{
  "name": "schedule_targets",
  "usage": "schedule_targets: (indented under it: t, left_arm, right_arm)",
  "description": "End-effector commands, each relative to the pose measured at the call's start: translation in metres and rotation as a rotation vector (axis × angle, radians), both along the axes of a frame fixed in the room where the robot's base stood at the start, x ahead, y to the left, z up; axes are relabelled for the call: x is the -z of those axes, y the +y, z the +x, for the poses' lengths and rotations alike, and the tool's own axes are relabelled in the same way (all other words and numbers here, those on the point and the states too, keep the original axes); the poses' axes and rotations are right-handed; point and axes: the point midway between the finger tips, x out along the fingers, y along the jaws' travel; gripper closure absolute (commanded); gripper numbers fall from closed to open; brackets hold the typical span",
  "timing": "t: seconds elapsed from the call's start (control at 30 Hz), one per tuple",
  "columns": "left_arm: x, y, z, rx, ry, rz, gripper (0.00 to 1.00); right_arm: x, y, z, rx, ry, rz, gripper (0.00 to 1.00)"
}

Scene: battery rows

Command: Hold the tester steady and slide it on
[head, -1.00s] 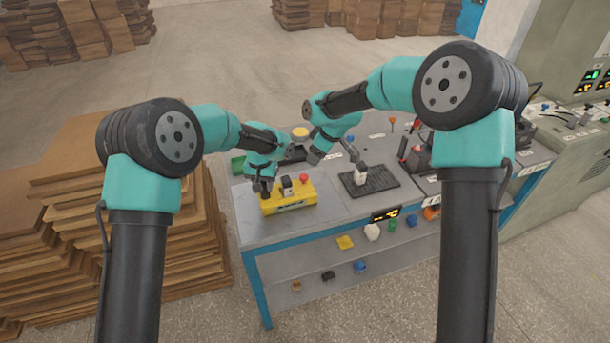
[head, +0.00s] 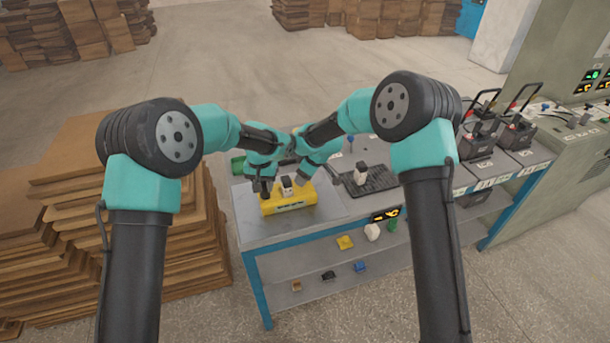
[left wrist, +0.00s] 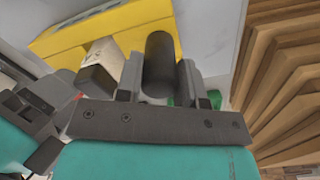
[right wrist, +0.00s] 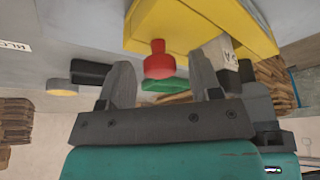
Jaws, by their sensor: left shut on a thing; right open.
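The yellow tester (head: 290,204) sits on the near left part of the grey bench top. My left gripper (head: 263,187) is shut on its black upright post (left wrist: 160,62), seen between the fingers in the left wrist view. A pale block with a dark end (left wrist: 103,62) stands on the tester beside the post; it also shows in the right wrist view (right wrist: 222,55). My right gripper (right wrist: 160,72) is open, with the tester's red knob (right wrist: 158,60) appearing between its fingers; whether they touch is unclear. The right arm hides the knob in the head view.
A dark ribbed pad (head: 382,183) with a pale block (head: 361,176) lies right of the tester. Dark batteries with handles (head: 480,140) stand farther right. A lower shelf (head: 318,285) holds small coloured parts.

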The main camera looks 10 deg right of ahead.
Motion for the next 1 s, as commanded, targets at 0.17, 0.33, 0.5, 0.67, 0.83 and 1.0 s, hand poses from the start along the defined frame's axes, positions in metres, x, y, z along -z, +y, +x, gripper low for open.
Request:
schedule_targets:
  t: [0.17, 0.33, 0.5, 0.67, 0.83, 1.0]
  left_arm:
    - [-0.0007, -0.0001, 0.0003, 0.000, -0.001, 0.000, 1.00]
    - [-0.0007, -0.0001, 0.0003, 0.000, -0.001, 0.000, 1.00]
    - [-0.0007, -0.0001, 0.0003, 0.000, -0.001, 0.000, 1.00]
    - [-0.0007, -0.0001, 0.0003, 0.000, -0.001, 0.000, 1.00]
    - [-0.0007, -0.0001, 0.0003, 0.000, -0.001, 0.000, 1.00]
    - [-0.0007, -0.0001, 0.0003, 0.000, -0.001, 0.000, 1.00]
  right_arm:
    - [-0.0002, -0.0001, 0.0000, 0.000, 0.000, 0.000, 0.42]
    - [-0.0003, -0.0001, -0.0001, 0.000, 0.000, 0.000, 0.58]
    - [-0.0004, -0.0001, -0.0001, 0.000, 0.000, 0.000, 0.74]
    - [-0.0004, -0.0001, -0.0001, 0.000, 0.000, 0.000, 0.90]
    - [-0.0004, 0.0000, 0.0000, 0.000, 0.000, 0.000, 1.00]
    - [-0.0005, -0.0004, -0.0018, 0.000, 0.000, 0.000, 1.00]
